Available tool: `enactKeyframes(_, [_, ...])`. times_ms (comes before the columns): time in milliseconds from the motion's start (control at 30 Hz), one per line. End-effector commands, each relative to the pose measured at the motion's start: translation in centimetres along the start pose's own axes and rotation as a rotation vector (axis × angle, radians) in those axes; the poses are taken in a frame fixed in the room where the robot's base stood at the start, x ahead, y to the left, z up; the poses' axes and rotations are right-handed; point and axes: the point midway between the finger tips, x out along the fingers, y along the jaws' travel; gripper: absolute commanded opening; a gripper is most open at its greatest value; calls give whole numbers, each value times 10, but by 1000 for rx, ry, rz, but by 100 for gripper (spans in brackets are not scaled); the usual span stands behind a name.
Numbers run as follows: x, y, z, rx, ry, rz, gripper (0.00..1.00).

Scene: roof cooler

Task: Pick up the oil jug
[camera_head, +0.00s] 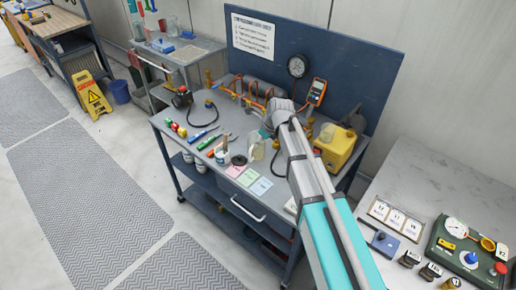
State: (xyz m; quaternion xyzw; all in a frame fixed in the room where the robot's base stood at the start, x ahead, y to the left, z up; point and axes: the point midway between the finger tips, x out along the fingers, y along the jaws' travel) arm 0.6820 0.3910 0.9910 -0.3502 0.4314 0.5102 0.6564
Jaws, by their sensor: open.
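A small pale, see-through container (257,150), which looks like the oil jug, stands on the blue-grey workbench (180,146) near its front middle. It is small in the picture, and its label and handle cannot be made out. My arm reaches in from the lower right over the bench. My gripper (266,131) is open at the arm's end, just above and beside the container in the picture. The fingers are small and partly hidden by the wrist. Whether they touch the container cannot be told.
A yellow machine (335,150) stands right of my arm. Copper piping (256,98) and a gauge (297,66) are behind. A white jar (222,156), a dark round item (239,160), coloured tools and cards (246,177) lie left and in front. A second table (440,185) is at right.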

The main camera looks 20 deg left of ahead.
Motion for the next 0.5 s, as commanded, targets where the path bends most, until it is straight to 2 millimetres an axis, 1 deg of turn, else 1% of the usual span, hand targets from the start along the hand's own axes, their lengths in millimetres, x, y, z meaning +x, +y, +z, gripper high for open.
enactKeyframes(267, [4, -2, -2, 3, 0, -1, 57])
enactKeyframes(500, [20, -3, -3, 4, 0, -2, 57])
